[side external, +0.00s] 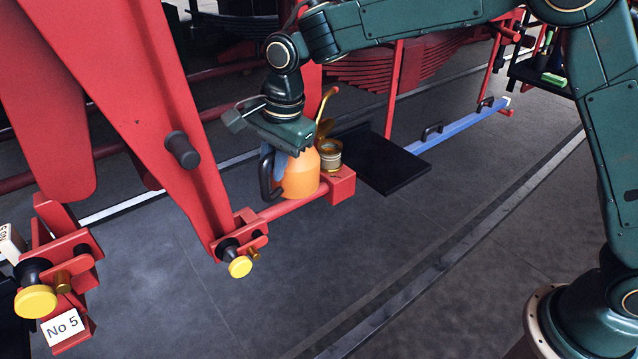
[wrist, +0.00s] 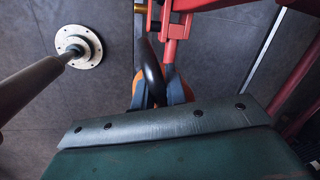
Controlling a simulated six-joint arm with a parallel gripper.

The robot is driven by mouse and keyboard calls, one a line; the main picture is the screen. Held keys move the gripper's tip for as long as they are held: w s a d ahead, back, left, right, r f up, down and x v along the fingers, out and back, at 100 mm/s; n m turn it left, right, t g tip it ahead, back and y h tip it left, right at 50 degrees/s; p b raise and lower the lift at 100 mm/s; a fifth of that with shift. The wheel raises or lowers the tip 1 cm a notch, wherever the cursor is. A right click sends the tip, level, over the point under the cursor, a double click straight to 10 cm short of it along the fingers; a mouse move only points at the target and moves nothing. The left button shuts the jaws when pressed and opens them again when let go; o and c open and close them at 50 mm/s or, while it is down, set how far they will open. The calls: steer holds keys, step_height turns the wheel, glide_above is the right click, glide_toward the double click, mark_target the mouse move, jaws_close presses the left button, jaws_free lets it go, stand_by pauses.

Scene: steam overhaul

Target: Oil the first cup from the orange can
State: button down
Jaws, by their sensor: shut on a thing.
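The orange can (side external: 301,177) stands upright in my gripper (side external: 277,166), close beside the red block on the rod. Its black handle (side external: 266,174) faces left, and the handle also shows between the blue fingers in the wrist view (wrist: 152,68). My gripper is shut on the can; in the wrist view only slivers of orange show beside the fingers (wrist: 157,90). A yellow-orange spout (side external: 327,100) rises behind the can. A brass-rimmed cup (side external: 331,156) sits on the red block, just right of the can. Its inside and any contact with the can cannot be made out.
The red rod (side external: 290,206) runs left to a bracket with a yellow knob (side external: 240,267). A black plate (side external: 379,163) and a blue bar (side external: 458,127) lie to the right. A red hanging arm (side external: 150,110) stands at left. The floor in front is clear.

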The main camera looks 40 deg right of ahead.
steer(key=s+r, duration=0.1)
steer(key=s, duration=0.7)
steer(key=shift+s+r, duration=0.3)
steer(key=shift+r, duration=0.1)
steer(key=shift+w, duration=0.15)
stand_by(0.5)
steer(key=shift+w+f, duration=0.25)
steer(key=shift+w, duration=1)
steer(key=shift+w+f, duration=0.25)
steer(key=shift+w, duration=1.05)
steer(key=shift+w+f, duration=0.25)
steer(key=shift+w, duration=1)
steer(key=shift+s, duration=0.2)
steer(key=shift+w+f, duration=0.25)
steer(key=shift+w, duration=1.1)
steer(key=shift+s+a+f+g+y, duration=0.15)
steer(key=shift+f+g+y, duration=0.1)
steer(key=shift+y, duration=0.5)
steer(key=shift+s+a+f+g+y, duration=0.1)
steer(key=shift+f+g+y, duration=0.15)
steer(key=shift+y, duration=0.5)
steer(key=shift+w+r+y, duration=0.1)
steer(key=shift+r+y, duration=0.1)
steer(key=shift+y, duration=0.1)
